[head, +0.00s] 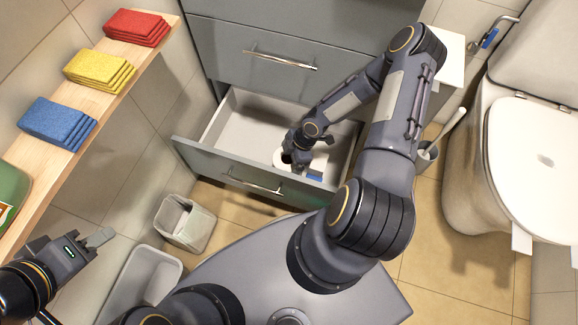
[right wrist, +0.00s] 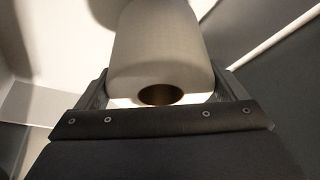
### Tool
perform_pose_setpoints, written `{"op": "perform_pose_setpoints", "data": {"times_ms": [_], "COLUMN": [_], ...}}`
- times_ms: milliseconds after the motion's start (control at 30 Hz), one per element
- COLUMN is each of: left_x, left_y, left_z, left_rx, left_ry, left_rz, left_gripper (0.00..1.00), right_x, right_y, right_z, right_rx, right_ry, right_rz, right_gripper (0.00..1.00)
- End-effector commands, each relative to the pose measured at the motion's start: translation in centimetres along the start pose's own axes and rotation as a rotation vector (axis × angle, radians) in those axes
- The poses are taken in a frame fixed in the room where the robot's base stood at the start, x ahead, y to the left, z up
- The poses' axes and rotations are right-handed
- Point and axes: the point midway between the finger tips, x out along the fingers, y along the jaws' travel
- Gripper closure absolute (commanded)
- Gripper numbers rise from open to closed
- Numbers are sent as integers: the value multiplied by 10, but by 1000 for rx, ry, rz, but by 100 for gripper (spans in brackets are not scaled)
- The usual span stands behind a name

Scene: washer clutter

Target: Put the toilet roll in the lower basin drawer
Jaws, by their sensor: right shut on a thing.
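The lower basin drawer (head: 226,128) is pulled open under the grey cabinet, its pale inside bare at the left. My right gripper (head: 298,164) reaches down into the right part of the drawer, near its front panel. It is shut on the white toilet roll (head: 280,158), which is mostly hidden by the gripper in the head view. In the right wrist view the toilet roll (right wrist: 160,55) sits between the two fingers, its dark core hole facing the camera. I cannot tell if the roll touches the drawer floor. My left gripper (head: 92,244) is at the lower left, away from the drawer; its jaw gap is unclear.
Something blue (head: 314,178) lies beside the right gripper in the drawer. The upper drawer (head: 270,55) is shut. A small bin (head: 185,222) stands before the drawer. The toilet (head: 535,150) is at right.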

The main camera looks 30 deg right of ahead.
Motion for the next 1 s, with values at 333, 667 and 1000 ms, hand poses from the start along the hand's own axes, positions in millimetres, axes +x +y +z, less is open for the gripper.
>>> {"op": "perform_pose_setpoints", "data": {"times_ms": [333, 667, 1000], "left_x": [15, 16, 14], "left_y": [-7, -8, -6], "left_z": [7, 8, 7], "left_rx": [0, 0, 0], "left_ry": [0, 0, 0], "left_rz": [0, 0, 0], "left_gripper": [64, 64, 64], "right_x": [37, 39, 36], "right_y": [0, 0, 0], "right_z": [15, 16, 15], "right_rx": [2, 1, 1], "right_ry": [0, 0, 0], "right_rz": [0, 0, 0], "right_gripper": [34, 34, 0]}}
